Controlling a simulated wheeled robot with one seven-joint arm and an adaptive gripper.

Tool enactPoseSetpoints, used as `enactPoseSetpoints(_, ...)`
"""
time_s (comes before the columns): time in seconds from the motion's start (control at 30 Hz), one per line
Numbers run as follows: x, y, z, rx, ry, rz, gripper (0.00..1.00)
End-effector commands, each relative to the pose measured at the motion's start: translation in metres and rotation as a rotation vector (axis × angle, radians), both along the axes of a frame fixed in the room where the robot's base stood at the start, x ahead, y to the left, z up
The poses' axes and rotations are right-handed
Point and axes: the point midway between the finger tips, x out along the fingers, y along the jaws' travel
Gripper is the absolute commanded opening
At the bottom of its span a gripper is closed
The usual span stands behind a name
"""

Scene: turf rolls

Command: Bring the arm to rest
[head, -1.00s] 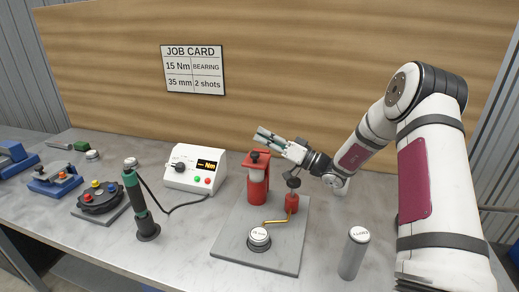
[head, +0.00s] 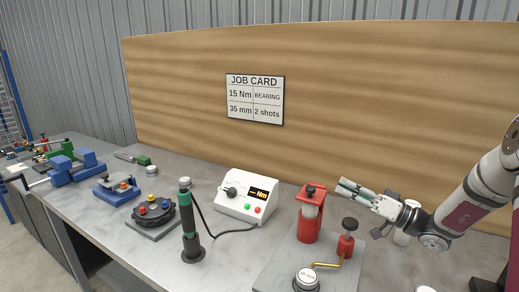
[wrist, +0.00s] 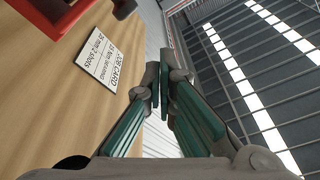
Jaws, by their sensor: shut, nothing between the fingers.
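My gripper (head: 341,187) is shut and empty in the head view. It is raised above the bench at the right, with its fingers pointing left, close to the top of the red press (head: 309,218). I cannot tell whether it touches the press. In the wrist view my gripper (wrist: 164,85) has its green-padded fingers close together with nothing between them. They point up toward the wall and roof. My arm reaches in from the right edge of the head view.
A red pump (head: 346,242) with a dark knob and brass pipe stands below my gripper. A white control box (head: 246,197), a green-topped driver (head: 188,225) and a dark dial with coloured knobs (head: 153,211) stand leftward. A job card (head: 254,99) hangs on the wooden panel (head: 370,90).

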Motion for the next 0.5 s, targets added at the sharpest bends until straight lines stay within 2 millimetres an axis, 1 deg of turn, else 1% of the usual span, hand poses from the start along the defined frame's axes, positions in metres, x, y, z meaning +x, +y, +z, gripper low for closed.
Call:
enactPoseSetpoints(0.03,-0.006,0.019,0.011,-0.028,0.034,0.061,0.0)
enactPoseSetpoints(0.17,-0.036,0.072,0.029,-0.12,0.193,0.236,0.0)
enactPoseSetpoints(0.2,-0.047,0.087,0.033,-0.155,0.246,0.282,0.0)
enactPoseSetpoints(0.33,-0.086,0.127,0.042,-0.287,0.42,0.396,0.0)
enactPoseSetpoints(0.4,-0.108,0.142,0.045,-0.366,0.513,0.433,0.0)
enactPoseSetpoints(0.47,-0.128,0.153,0.047,-0.435,0.588,0.452,0.0)
enactPoseSetpoints(0.5,-0.141,0.159,0.048,-0.482,0.636,0.458,0.0)
